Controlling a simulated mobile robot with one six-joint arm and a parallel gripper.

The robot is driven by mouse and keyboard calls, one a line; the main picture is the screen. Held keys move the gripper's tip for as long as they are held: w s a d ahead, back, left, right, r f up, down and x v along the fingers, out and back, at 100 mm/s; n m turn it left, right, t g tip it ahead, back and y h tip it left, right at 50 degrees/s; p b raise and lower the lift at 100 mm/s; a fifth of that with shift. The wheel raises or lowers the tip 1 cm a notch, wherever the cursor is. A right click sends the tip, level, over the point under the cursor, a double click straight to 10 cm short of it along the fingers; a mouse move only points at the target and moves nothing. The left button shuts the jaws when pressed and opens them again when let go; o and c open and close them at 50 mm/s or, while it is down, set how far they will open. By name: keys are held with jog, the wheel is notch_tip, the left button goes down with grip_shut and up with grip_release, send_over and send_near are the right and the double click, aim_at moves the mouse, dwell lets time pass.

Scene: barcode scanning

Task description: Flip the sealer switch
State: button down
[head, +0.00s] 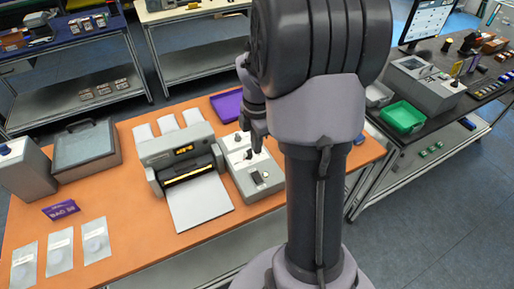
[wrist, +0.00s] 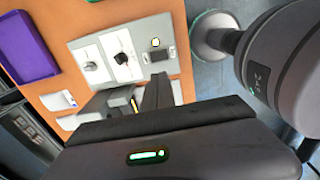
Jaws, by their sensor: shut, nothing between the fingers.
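The sealer (head: 182,160) is a grey machine with a lit yellow display and a pale front plate, standing on the orange table. Beside it on the right is a light grey control box (head: 262,187). I cannot tell the switch position. My gripper (head: 252,150) is shut and empty, pointing down over the control box. In the wrist view its dark fingers (wrist: 158,88) cover the box's lower edge; contact is unclear.
A purple tray (head: 227,104) lies behind the control box. Several clear bags (head: 60,252) and a purple packet (head: 62,209) lie at the table's front left. A grey case (head: 86,150) stands at the left. A dark bench with a green tray (head: 403,117) is at the right.

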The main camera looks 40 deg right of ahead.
jog(key=shift+t+b, duration=0.55)
jog(key=shift+t, duration=0.05)
jog(key=b, duration=0.4)
send_near(254, 175)
jog(key=f, duration=0.6)
jog(key=shift+w+f, duration=0.35)
jog(key=shift+w, duration=0.05)
